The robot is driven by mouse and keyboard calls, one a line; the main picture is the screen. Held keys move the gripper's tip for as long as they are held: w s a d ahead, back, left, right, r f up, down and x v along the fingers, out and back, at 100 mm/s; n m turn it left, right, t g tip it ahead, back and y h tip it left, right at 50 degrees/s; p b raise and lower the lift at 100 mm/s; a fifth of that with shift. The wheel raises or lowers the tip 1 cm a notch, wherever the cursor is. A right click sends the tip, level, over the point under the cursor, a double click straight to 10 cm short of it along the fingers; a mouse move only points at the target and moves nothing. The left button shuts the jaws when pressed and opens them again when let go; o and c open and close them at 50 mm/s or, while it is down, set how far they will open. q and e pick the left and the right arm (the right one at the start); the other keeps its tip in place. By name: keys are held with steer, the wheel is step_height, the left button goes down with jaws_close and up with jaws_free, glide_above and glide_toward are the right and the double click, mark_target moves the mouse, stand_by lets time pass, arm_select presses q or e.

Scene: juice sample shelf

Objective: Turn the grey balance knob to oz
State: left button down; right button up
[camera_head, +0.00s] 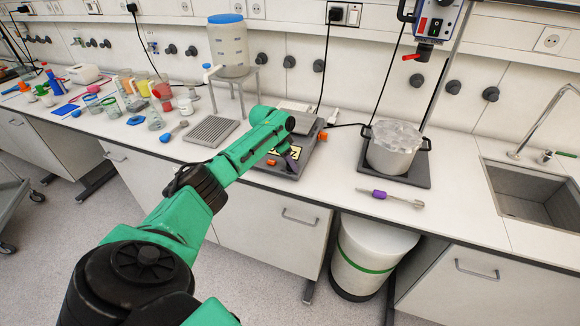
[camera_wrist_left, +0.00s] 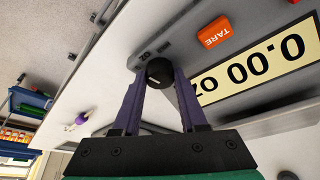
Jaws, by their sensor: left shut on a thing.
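The balance (camera_head: 312,148) stands on the bench in the head view, partly hidden behind my left arm. Its dark grey knob (camera_wrist_left: 158,72) shows in the left wrist view, with a small light mark on its face. The letters OZ are printed on the panel close beside the knob. The yellow display (camera_wrist_left: 250,72) reads 0.00, with a small "oz" beside it. My left gripper (camera_wrist_left: 160,78) has purple fingers, one on each side of the knob, and is shut on it. In the head view the left gripper (camera_head: 293,154) is at the balance's front. My right gripper is not in view.
An orange TARE button (camera_wrist_left: 214,32) is near the knob. A pot (camera_head: 394,155) on a dark plate and a purple-handled tool (camera_head: 388,197) lie to the right, then a sink (camera_head: 535,195). A drip grid (camera_head: 211,131), a dispenser (camera_head: 228,45) and glassware are left.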

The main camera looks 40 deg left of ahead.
arm_select(q)
steer(key=shift+m+h+b, duration=0.3)
steer(key=shift+m+b, duration=0.25)
steer(key=shift+m, duration=0.05)
steer(key=shift+c, duration=2.2)
jaws_free()
steer(key=b+v, duration=0.2)
steer(key=v, duration=1.2)
steer(key=shift+r, duration=0.35)
steer(key=shift+w, duration=0.1)
